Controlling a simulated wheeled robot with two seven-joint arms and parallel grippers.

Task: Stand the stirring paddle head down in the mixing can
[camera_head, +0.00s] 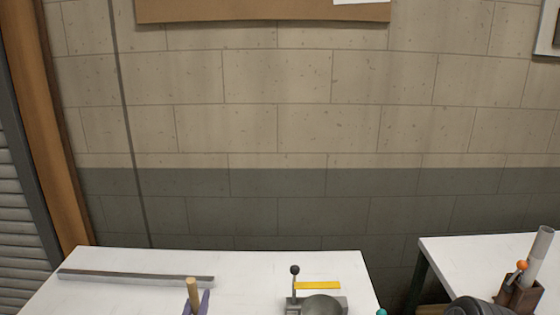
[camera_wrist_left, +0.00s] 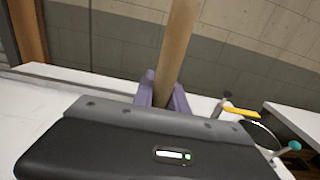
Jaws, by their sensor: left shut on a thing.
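The stirring paddle (camera_head: 193,290) shows as a pale wooden shaft at the bottom of the head view, and rises large in the left wrist view (camera_wrist_left: 177,45). My left gripper (camera_wrist_left: 163,92) has purple fingers and is shut on the shaft; it also shows in the head view (camera_head: 195,305). The paddle's head is out of sight in both views. A round grey vessel, seemingly the mixing can (camera_head: 322,306), is cut off by the bottom edge of the head view, to the right of the gripper and apart from it. My right gripper is not seen.
A lever with a black knob (camera_head: 295,270) and a yellow bar (camera_head: 317,285) stand by the can, with a teal knob (camera_head: 381,312) to its right. A grey strip (camera_head: 135,277) lies on the white table (camera_head: 250,265). A brown holder (camera_head: 522,296) with a grey tube stands at right.

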